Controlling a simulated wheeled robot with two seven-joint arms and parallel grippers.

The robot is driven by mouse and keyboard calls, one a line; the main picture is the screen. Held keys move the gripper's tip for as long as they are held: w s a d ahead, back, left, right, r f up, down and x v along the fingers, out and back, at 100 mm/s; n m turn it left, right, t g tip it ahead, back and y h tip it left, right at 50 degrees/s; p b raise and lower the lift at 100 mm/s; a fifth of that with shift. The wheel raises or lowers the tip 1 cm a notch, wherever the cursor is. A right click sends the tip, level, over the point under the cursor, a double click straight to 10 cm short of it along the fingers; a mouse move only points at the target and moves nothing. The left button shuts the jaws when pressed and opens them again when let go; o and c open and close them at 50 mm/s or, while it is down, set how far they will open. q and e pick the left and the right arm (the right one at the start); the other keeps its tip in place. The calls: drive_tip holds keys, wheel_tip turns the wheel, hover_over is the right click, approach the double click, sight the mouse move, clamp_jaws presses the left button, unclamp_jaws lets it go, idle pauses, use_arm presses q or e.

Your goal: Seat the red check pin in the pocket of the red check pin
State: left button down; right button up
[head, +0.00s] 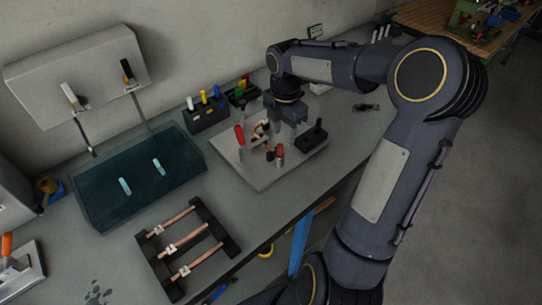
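My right gripper (283,126) points down over a pale fixture plate (252,176). Its fingers are small and dark here, and I cannot tell whether they grip anything. A small red upright piece (280,152) stands just below the fingers and may be the red check pin. I cannot tell whether the gripper touches it, and no pocket shows clearly. Another red piece shows at the back of a black holder (241,97), beside green and yellow ones. My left gripper is not in view.
A red handle (240,135) rises from the plate's left side, and a black block (312,138) with a knob stands at its right. A black holder (207,118) has white, yellow and blue pieces. A dark teal tray (100,205) and a copper tube rack (218,230) lie left.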

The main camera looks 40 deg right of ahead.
sight(280, 145)
drive_tip(key=f, duration=0.3)
drive_tip(key=f+p, duration=0.1)
drive_tip(key=f, duration=0.1)
drive_tip(key=shift+w+a+f, duration=0.2)
drive_tip(key=shift+a+f, duration=0.15)
drive_tip(key=shift+f, duration=0.5)
clamp_jaws()
